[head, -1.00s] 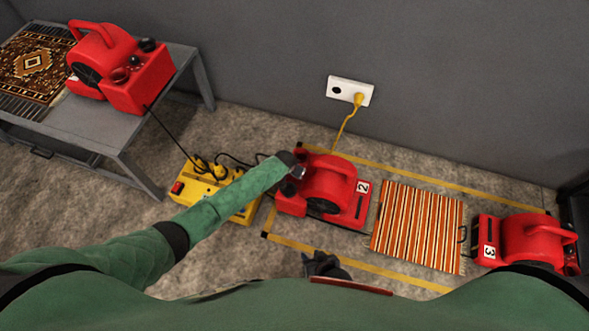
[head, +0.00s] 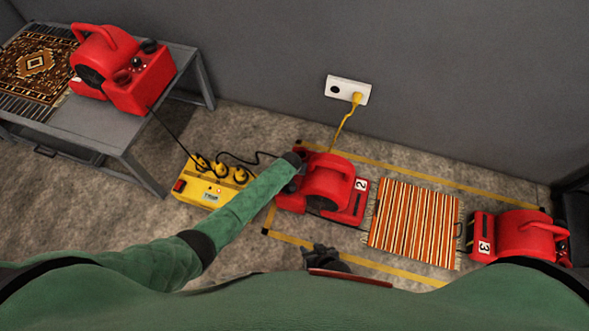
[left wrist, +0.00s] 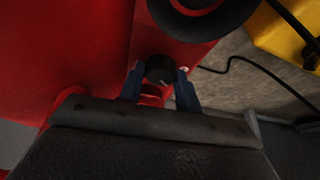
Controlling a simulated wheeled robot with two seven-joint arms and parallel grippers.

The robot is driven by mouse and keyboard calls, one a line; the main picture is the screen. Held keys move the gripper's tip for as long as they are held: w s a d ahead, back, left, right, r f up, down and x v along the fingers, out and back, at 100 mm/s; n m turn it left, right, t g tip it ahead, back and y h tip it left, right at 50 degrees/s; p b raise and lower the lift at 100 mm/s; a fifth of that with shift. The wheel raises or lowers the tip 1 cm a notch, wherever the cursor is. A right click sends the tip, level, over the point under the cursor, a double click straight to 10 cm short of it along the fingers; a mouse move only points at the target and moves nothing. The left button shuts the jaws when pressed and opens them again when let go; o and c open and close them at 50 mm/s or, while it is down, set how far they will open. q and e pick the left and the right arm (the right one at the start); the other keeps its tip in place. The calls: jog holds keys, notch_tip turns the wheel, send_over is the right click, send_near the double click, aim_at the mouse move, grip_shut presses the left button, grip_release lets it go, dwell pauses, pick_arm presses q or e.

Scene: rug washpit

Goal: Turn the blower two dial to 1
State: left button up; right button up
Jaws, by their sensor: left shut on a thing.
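Blower two (head: 326,184) is the red blower on the floor, marked with a white "2" plate. My left gripper (left wrist: 160,78) is at its left end. In the left wrist view its two fingers are shut on a small black dial (left wrist: 159,69) on the red panel. The dial's pointer and markings are too dark to read. In the head view my left wrist hides the dial and the fingers. My right gripper (head: 322,254) hangs low in front of blower two, apart from it; its fingers are too small and dark to judge.
A yellow power box (head: 208,190) with plugs and black cords lies left of blower two. A striped rug (head: 414,224) and blower three (head: 520,238) lie to the right. Another red blower (head: 140,88) stands on a grey table (head: 100,133). A wall socket (head: 348,90) is behind.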

pick_arm(q)
jog(key=o, duration=1)
jog(key=shift+s+r, duration=0.15)
jog(key=shift+r, duration=0.3)
jog(key=p+v, duration=0.1)
jog(key=v, duration=0.2)
jog(key=shift+s+r, duration=0.1)
jog(key=shift+r, duration=0.2)
jog(key=v, duration=0.3)
jog(key=shift+r, duration=0.15)
pick_arm(e)
jog(key=shift+g, duration=0.3)
jog(key=r, duration=0.2)
jog(key=w+r, duration=0.1)
jog(key=r, duration=0.1)
jog(key=shift+a+r, duration=0.1)
jog(key=shift+r, duration=0.1)
jog(key=shift+f, duration=0.1)
